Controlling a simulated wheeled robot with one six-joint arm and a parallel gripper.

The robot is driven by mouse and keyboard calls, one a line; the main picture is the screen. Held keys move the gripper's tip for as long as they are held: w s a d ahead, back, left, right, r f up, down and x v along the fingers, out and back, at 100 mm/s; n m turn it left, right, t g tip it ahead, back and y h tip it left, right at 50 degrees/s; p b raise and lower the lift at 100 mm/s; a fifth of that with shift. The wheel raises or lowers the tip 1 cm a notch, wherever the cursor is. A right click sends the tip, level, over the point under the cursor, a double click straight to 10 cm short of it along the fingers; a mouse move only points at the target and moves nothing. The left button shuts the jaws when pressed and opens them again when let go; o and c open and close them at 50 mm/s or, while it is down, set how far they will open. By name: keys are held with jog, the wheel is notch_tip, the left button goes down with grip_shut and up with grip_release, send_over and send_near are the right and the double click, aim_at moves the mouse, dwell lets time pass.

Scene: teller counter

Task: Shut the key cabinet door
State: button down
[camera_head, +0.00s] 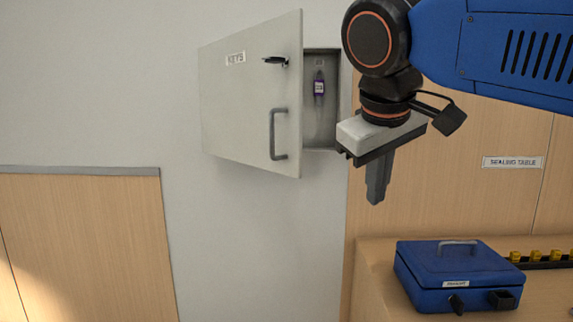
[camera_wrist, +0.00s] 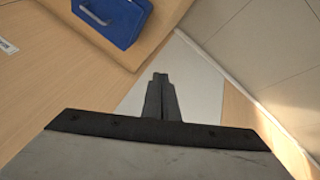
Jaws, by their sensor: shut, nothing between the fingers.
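The key cabinet door (camera_head: 245,100) is a light grey panel labelled KEYS, with a dark bar handle (camera_head: 277,134) and a black latch (camera_head: 275,61) near its free edge. It stands partly open, swung out from the wall. My gripper (camera_head: 376,198) is shut and empty, pointing down to the right of the cabinet and apart from the door. Its closed fingers also show in the wrist view (camera_wrist: 160,80), where the door is not in sight.
A blue case (camera_head: 458,275) with a handle sits on the wooden counter (camera_head: 375,300) at lower right; it also shows in the wrist view (camera_wrist: 118,18). A strip with yellow pieces (camera_head: 536,257) lies beside it. The wall below the door is clear.

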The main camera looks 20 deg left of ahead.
aim_at(287, 164)
jog(key=s+a+r+n, duration=0.1)
jog(key=s+a+r, duration=0.25)
jog(key=a, duration=0.25)
jog(key=s+a+r+t+y, duration=0.1)
jog(key=s+a+r, duration=0.1)
jog(key=a+r, duration=0.3)
jog(key=s+a+r+n, duration=0.1)
jog(key=s+a+r, duration=0.15)
jog(key=a, duration=0.35)
jog(key=shift+w+d+f, duration=0.15)
jog(key=shift+w+f, duration=1.2)
jog(key=shift+w, duration=0.1)
jog(key=shift+w+d+f, duration=0.15)
jog(key=shift+w+f, duration=1.15)
jog(key=shift+w, duration=0.1)
jog(key=shift+w+d+f, duration=0.15)
jog(key=shift+w+f, duration=1.2)
jog(key=shift+w, duration=0.1)
jog(key=shift+w+d, duration=0.1)
